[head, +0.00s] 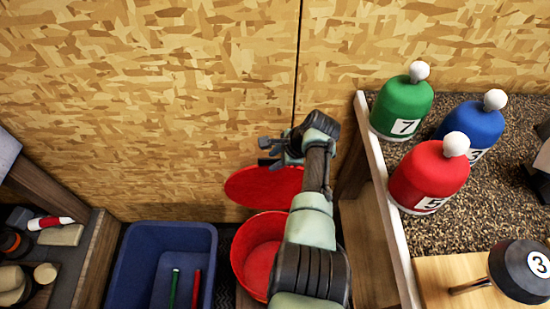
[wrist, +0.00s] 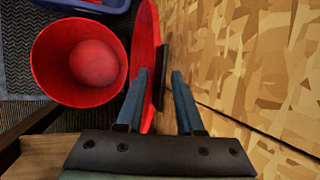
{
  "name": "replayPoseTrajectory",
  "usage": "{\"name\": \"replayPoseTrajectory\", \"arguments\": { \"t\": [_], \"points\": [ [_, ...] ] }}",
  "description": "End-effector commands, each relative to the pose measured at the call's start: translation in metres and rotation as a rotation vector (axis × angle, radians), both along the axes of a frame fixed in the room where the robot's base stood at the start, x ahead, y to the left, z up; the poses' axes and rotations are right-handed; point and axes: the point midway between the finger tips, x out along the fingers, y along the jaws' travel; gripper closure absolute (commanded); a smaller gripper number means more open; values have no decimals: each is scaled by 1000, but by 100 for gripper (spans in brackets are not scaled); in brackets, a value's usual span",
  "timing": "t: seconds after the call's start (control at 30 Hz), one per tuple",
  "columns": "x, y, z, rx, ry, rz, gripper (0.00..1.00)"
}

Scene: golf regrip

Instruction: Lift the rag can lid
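The red rag can (head: 238,262) stands on the floor between the blue bin and the shelf, its mouth open. It also shows in the wrist view (wrist: 45,75), with a rounded red shape inside. The round red lid (head: 255,187) is raised at the can's wall side; in the wrist view the lid (wrist: 148,30) stands steeply on edge, with a dark tab (wrist: 163,75) on its wall-facing side. My gripper (head: 265,152) is above the lid, near the wall. In the wrist view its fingers (wrist: 160,85) are apart, with the tab in line between them; contact is unclear.
The chipboard wall (head: 150,100) is close behind the gripper. A blue bin (head: 122,265) with a green and a red stick is left of the can. At right, a white-edged shelf (head: 385,205) carries green (head: 402,105), blue (head: 470,125) and red (head: 425,178) headcovers.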

Motion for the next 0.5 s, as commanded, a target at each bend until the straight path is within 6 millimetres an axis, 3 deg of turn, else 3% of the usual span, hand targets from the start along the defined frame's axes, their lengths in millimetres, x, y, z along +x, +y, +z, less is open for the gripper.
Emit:
{"name": "replayPoseTrajectory", "arguments": {
  "t": [0.33, 0.5],
  "points": [
    [-1, -1, 3, 1, 1, 0, 62],
    [-5, -7, 18, 2, 0, -2, 62]
  ]
}}
